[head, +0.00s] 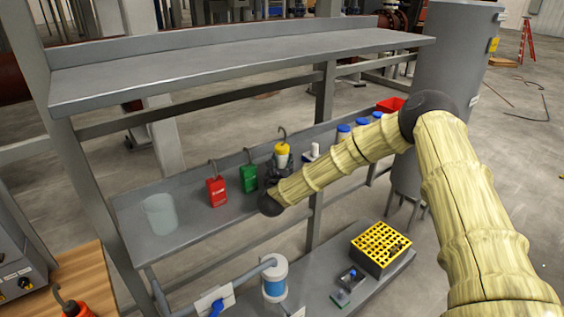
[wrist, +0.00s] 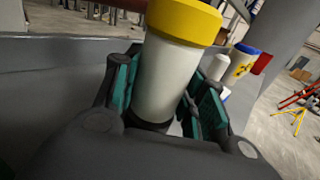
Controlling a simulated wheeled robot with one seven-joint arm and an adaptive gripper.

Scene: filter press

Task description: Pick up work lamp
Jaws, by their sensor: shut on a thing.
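The work lamp (head: 282,150) has a yellow cap, a dark hook on top and a pale body. It is at the middle shelf in the head view, roughly upright. In the wrist view its yellow cap (wrist: 184,20) and whitish cylinder body (wrist: 165,80) stand between the fingers. My gripper (head: 275,169) is shut on the lamp's body, with green-lined pads (wrist: 205,105) on both sides of it. My gripper and arm hide the lamp's lower part, so I cannot tell whether it touches the shelf.
On the shelf (head: 190,236) stand a clear beaker (head: 160,214), a red hooked item (head: 216,191), a green hooked item (head: 248,178), blue-capped bottles (head: 343,133) and a red bin (head: 390,104). A grey upper shelf (head: 230,65) overhangs. Below is a yellow rack (head: 381,243).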

